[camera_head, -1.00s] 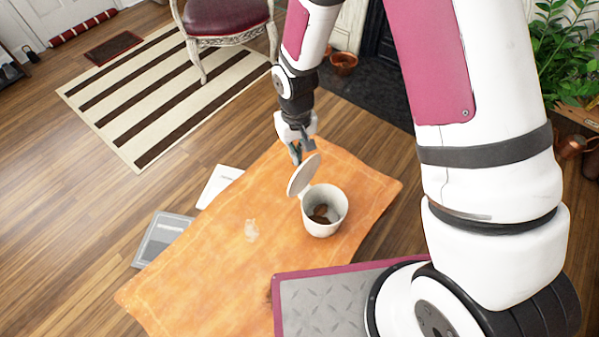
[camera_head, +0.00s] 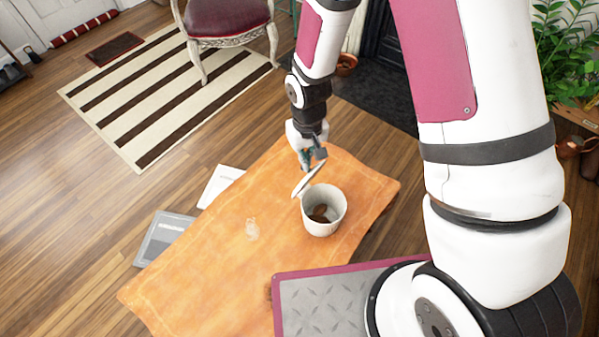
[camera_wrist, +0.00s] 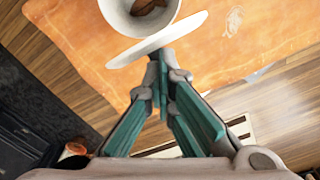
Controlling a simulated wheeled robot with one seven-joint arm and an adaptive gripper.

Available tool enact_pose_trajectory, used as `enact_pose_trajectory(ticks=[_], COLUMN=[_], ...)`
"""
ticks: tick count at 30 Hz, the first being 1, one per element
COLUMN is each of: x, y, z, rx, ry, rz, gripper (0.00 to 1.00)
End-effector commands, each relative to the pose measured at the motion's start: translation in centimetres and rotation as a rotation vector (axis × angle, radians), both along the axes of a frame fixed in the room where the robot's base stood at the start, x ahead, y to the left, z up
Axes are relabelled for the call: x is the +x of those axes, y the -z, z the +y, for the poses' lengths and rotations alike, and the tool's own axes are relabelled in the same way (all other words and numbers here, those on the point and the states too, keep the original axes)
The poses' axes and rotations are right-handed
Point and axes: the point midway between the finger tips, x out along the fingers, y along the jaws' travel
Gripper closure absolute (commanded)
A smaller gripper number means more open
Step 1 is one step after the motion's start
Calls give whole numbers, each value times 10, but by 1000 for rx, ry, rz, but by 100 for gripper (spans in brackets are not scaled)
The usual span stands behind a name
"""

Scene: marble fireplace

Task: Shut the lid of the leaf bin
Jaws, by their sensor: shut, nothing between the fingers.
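The leaf bin (camera_head: 323,221) is a small white round tub standing upright on an orange cloth, with brown leaves (camera_head: 320,212) inside. Its white lid (camera_head: 308,181) is hinged at the rim's far left side and stands tilted up, so the bin is open. My gripper (camera_head: 311,163) is shut and empty, just behind the lid's upper edge. In the wrist view the fingertips (camera_wrist: 163,58) meet at the outer face of the lid (camera_wrist: 158,40) and look to be touching it. The bin's opening (camera_wrist: 140,15) shows beyond the lid.
The orange cloth (camera_head: 210,265) has free room to the left of the bin. A grey book (camera_head: 165,238) and a white paper (camera_head: 220,185) lie at its left edge. A chair (camera_head: 228,20) stands on a striped rug (camera_head: 165,90) at the back.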

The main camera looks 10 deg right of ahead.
Motion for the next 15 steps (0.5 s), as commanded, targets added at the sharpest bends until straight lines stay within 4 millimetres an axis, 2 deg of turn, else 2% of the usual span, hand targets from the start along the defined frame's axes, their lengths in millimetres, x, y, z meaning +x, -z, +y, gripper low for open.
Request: enact_pose_trajectory(ticks=[15], x=[-22], y=[1], z=[-21], rx=[-2], ry=[0], rz=[5], gripper=[100])
